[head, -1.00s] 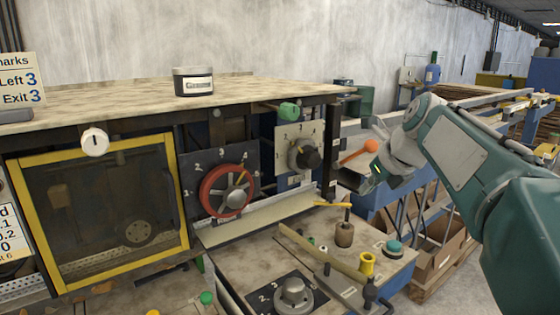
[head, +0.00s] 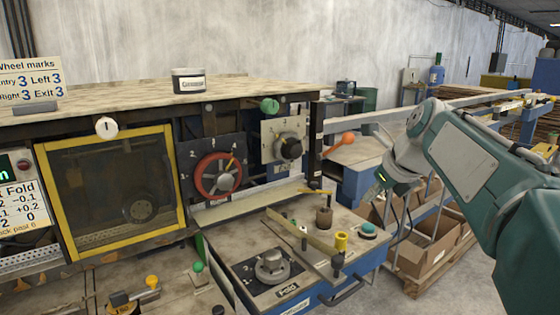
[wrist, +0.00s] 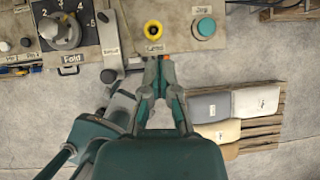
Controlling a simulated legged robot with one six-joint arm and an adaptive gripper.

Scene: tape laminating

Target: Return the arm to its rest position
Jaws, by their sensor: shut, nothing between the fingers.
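My green arm comes in from the right in the head view, bent at the elbow, with my gripper (head: 378,192) hanging down at its end, just right of the machine's lower control deck. In the wrist view my gripper (wrist: 158,72) has its fingers together with nothing between them. Its tips appear just below the yellow knob (wrist: 154,30) in that picture; the height between them cannot be told. The yellow knob (head: 341,241) and the teal button (head: 368,230) sit on the deck's right end, apart from my gripper in the head view.
The machine has a red handwheel (head: 218,176), a grey dial (head: 285,146), an orange-knobbed lever (head: 343,139) and a yellow-framed window (head: 110,195). A jar (head: 189,81) stands on top. Cardboard boxes (head: 430,250) on a pallet lie below my arm. Bare floor shows at the lower right.

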